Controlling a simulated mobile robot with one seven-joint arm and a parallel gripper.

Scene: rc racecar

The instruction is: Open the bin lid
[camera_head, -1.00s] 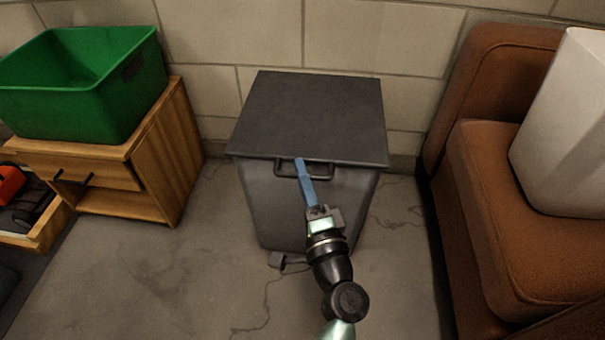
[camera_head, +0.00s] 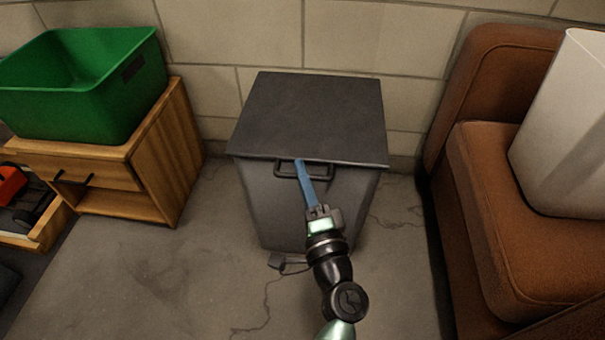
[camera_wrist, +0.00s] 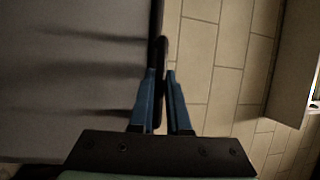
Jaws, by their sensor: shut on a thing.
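The dark grey bin (camera_head: 270,205) stands against the block wall in the head view. Its flat lid (camera_head: 312,115) lies closed on top. A dark bar handle (camera_head: 287,171) sticks out at the lid's front edge. My gripper (camera_head: 300,163) reaches up to the handle from the front, with its blue fingers on the bar. In the wrist view the blue fingers (camera_wrist: 161,78) stand on both sides of the dark handle (camera_wrist: 159,60), shut on it. The fingers hide part of the handle in the head view.
A wooden cabinet (camera_head: 170,155) with a green tub (camera_head: 85,85) on it stands at the left. A brown sofa (camera_head: 500,240) with a white container (camera_head: 570,130) stands at the right. A small pedal (camera_head: 277,260) shows at the bin's foot.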

